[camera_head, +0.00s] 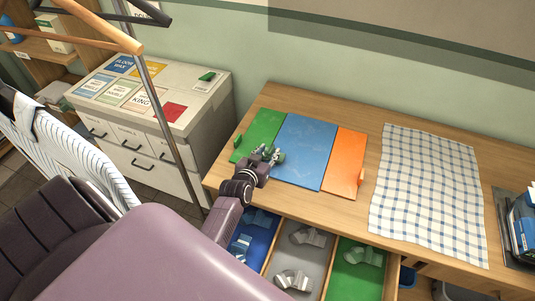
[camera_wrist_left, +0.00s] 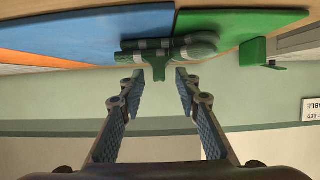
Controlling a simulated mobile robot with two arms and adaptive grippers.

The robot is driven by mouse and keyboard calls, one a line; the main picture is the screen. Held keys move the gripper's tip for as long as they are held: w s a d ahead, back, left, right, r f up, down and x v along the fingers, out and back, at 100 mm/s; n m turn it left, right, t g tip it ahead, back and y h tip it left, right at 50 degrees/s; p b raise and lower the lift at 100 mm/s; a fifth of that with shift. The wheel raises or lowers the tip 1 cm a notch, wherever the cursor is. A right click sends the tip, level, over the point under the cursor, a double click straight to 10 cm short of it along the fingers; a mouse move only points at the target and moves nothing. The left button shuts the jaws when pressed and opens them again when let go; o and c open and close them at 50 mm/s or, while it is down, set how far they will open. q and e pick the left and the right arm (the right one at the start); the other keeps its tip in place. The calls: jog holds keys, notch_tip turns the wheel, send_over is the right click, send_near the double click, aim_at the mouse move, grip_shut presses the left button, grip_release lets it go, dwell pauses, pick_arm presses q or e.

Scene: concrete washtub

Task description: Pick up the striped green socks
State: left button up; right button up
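The striped green socks (camera_wrist_left: 185,46), dark green with grey bands, lie across the border of the blue mat and the green mat on the table. In the head view the socks (camera_head: 278,157) show partly, behind my gripper's fingers. My left gripper (camera_head: 265,156) is just above the table at the socks. In the left wrist view, which looks upside down, my left gripper (camera_wrist_left: 160,74) has its two fingers apart. A green part of the socks shows between the fingertips, with no clear contact. My right gripper is not in view.
The blue mat (camera_head: 308,145), green mat (camera_head: 262,128) and orange mat (camera_head: 347,165) lie side by side. A checkered cloth (camera_head: 430,190) is at right. Below, an open drawer has blue, grey and green sections (camera_head: 345,285) holding socks. A clothes rack pole (camera_head: 170,125) stands at left.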

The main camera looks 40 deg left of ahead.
pick_arm(q)
jog(key=shift+x, duration=0.95)
jog(key=shift+r, duration=0.1)
jog(key=shift+c, duration=0.4)
grip_shut()
